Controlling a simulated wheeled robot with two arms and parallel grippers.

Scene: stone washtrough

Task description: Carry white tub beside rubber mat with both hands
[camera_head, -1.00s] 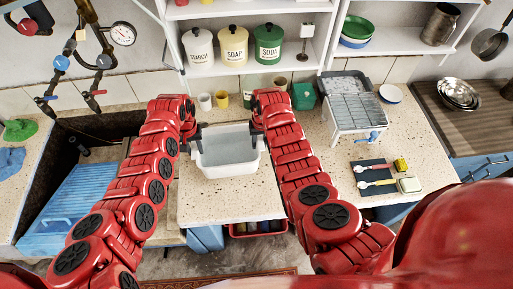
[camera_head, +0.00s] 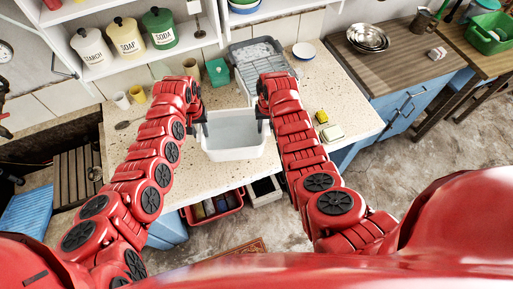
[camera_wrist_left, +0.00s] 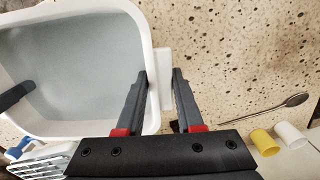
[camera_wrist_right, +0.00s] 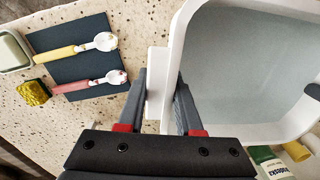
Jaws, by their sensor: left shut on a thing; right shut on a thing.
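The white tub (camera_head: 233,153) with a grey-blue inside is between my two grippers over the speckled counter. My left gripper (camera_head: 201,124) is shut on its left handle; the left wrist view shows the handle (camera_wrist_left: 164,78) between the fingers. My right gripper (camera_head: 264,117) is shut on the opposite handle (camera_wrist_right: 155,80). The tub looks level; whether it touches the counter I cannot tell. A dark flat mat (camera_wrist_right: 70,68), likely the rubber mat, lies beside the tub in the right wrist view, bearing two spoons. In the head view my right arm hides most of it.
A dish rack (camera_head: 254,58) stands behind the tub, near a green box (camera_head: 217,71). Cups (camera_head: 137,94) stand behind my left arm. A yellow sponge (camera_head: 321,116) and a pale dish (camera_head: 332,133) lie right of my right arm.

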